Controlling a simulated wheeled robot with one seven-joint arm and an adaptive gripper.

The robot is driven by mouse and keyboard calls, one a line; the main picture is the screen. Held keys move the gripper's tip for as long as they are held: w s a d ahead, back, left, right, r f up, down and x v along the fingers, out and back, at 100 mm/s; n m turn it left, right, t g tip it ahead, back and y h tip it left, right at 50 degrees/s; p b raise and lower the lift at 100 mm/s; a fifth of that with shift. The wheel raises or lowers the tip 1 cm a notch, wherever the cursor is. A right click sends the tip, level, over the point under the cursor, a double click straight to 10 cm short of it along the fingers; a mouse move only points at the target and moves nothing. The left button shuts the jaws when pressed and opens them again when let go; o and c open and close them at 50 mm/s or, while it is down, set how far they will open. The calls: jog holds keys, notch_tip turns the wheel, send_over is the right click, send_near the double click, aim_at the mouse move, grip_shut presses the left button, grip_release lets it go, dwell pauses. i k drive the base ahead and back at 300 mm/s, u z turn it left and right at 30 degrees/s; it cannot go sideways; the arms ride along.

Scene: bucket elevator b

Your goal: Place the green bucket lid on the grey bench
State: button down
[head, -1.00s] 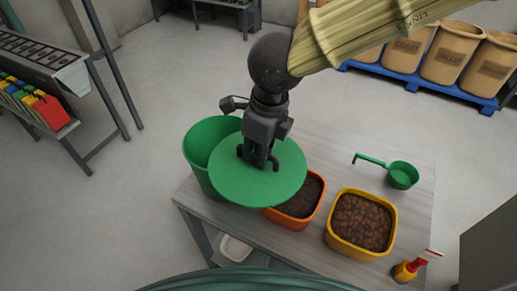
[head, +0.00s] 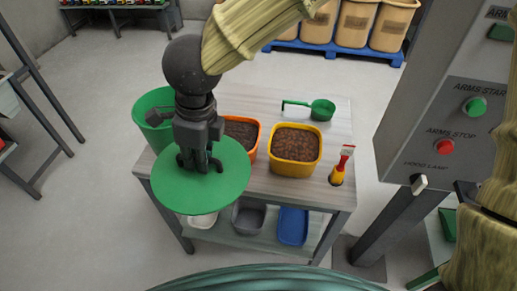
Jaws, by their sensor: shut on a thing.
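The green bucket lid (head: 222,183) is a flat round disc, held roughly level in front of the bench's left end. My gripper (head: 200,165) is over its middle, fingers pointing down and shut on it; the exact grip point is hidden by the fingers. The green bucket (head: 152,105) stands behind the lid at the bench's left end, partly covered by my gripper and the lid. The grey bench (head: 335,125) has a light grey top.
An orange tub (head: 258,130) and a yellow tub (head: 295,150) of brown contents stand on the bench. A green scoop (head: 320,109) lies behind them; a red-and-yellow tool (head: 340,165) stands at the right front. A control panel (head: 450,110) rises right. Bins, including a blue one (head: 293,226), sit on the lower shelf.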

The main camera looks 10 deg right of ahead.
aim_at(221, 102)
jog(key=k, duration=0.55)
jog(key=u, duration=0.9)
jog(key=i, duration=1.6)
jog(key=z, duration=0.75)
jog(key=i, duration=0.4)
jog(key=z, duration=0.45)
